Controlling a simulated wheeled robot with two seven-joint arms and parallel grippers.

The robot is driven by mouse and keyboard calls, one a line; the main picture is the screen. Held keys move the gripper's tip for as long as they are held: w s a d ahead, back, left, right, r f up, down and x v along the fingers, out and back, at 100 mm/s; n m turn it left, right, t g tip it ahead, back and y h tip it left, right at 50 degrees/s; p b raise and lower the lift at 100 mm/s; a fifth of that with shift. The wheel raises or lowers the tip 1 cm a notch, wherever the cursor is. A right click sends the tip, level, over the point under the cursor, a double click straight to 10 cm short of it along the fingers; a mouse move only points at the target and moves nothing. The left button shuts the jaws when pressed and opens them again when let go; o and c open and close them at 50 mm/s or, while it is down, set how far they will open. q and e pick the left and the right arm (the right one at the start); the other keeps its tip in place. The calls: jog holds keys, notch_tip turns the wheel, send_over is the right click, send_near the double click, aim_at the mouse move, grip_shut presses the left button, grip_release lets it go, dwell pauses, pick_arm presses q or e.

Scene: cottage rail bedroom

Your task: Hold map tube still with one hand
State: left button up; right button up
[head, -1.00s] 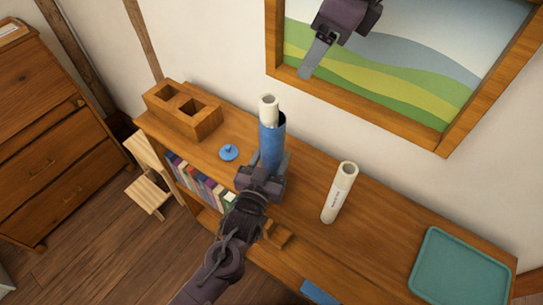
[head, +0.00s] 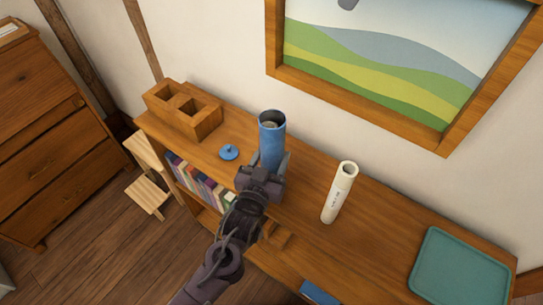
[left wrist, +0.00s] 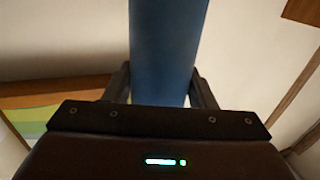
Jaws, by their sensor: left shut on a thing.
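The blue map tube (head: 271,140) stands upright on the wooden cabinet top, its mouth open. My left gripper (head: 265,165) is shut around the lower part of the tube. In the left wrist view the blue tube (left wrist: 168,50) rises between the two fingers (left wrist: 160,88). A small grey tip of what seems to be my right gripper (head: 348,4) shows at the top edge; its jaws are out of frame. The blue cap (head: 229,152) lies left of the tube.
A white roll (head: 339,192) stands on the cabinet top (head: 385,230) right of the tube. A wooden block with square openings (head: 183,109) is at the left, a teal tray (head: 460,270) at the right. A framed landscape (head: 400,60) hangs behind. Bare wood lies between roll and tray.

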pick_arm(q)
jog(key=o, duration=1.2)
jog(key=shift+c, duration=0.2)
jog(key=v, duration=1.2)
